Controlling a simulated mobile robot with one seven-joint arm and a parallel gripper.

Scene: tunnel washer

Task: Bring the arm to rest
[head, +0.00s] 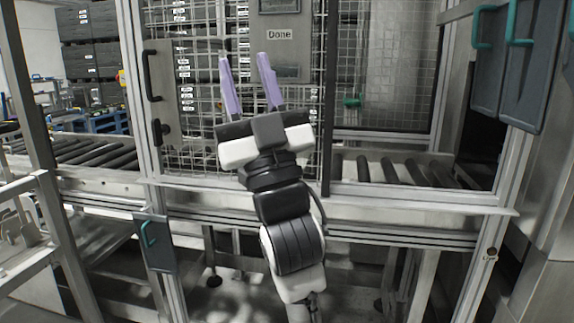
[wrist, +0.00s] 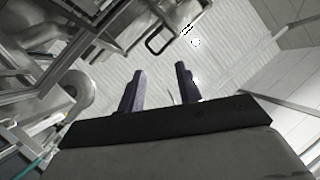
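My gripper (head: 249,84) is raised in the middle of the head view, in front of a wire mesh door. Its two purple fingers point up and stand apart with nothing between them. In the wrist view the fingers (wrist: 162,92) also show apart and empty, with the ceiling behind them. My arm reaches up from the bottom of the head view. I cannot tell how far the fingers are from the mesh.
A panel labelled "Done" (head: 280,40) is behind the gripper. The mesh door has a black handle (head: 151,75). Roller conveyors lie at left (head: 85,152) and right (head: 405,170). Dark panels with teal handles (head: 508,75) hang at upper right.

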